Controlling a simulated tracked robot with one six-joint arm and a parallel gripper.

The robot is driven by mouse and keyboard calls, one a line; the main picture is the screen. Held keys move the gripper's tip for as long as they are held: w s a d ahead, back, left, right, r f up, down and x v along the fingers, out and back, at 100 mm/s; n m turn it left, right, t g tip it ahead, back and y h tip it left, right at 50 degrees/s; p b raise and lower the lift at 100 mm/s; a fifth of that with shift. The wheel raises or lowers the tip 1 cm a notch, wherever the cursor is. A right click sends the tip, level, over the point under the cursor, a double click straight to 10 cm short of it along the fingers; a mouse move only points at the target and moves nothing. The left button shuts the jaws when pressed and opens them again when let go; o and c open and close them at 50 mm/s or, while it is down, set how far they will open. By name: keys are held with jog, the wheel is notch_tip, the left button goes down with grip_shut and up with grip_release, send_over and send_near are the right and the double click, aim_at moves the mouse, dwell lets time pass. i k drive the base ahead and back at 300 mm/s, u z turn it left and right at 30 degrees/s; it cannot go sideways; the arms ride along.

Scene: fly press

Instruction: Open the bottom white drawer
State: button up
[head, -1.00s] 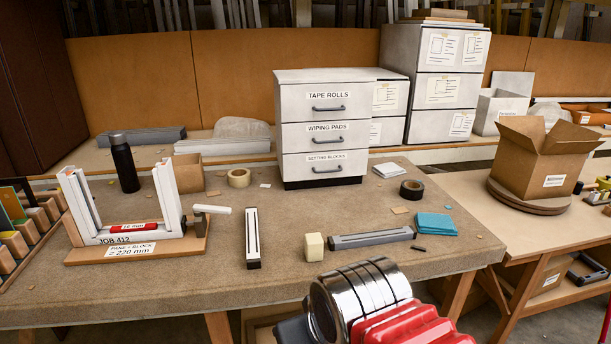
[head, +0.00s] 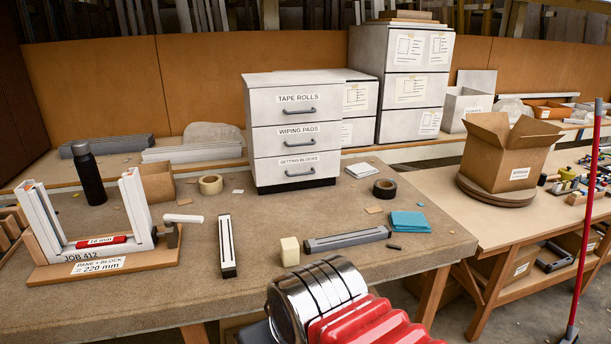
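A white drawer unit with three stacked drawers stands at the back of the workbench (head: 140,285) in the head view. The top drawer (head: 295,103) is labelled TAPE ROLLS and the middle drawer (head: 297,143) WIPING PADS. The bottom white drawer (head: 280,172), labelled SETTING BLOCKS, has a dark bar handle (head: 300,172) across its front. All three drawers look closed. My arm's chrome and red part shows at the bottom middle, in front of the bench. My gripper's fingers are not in view.
Before the drawers lie a cream block (head: 290,252), a grey bar (head: 346,240), an upright-looking slotted bar (head: 227,247), a tape roll (head: 211,185), black tape (head: 384,188) and blue cloths (head: 410,223). A white frame jig (head: 95,240) stands left. A red pole (head: 588,220) stands right.

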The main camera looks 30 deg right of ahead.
aim_at(280, 169)
jog(key=z, duration=0.05)
jog(key=i, duration=0.95)
jog(key=u, duration=0.1)
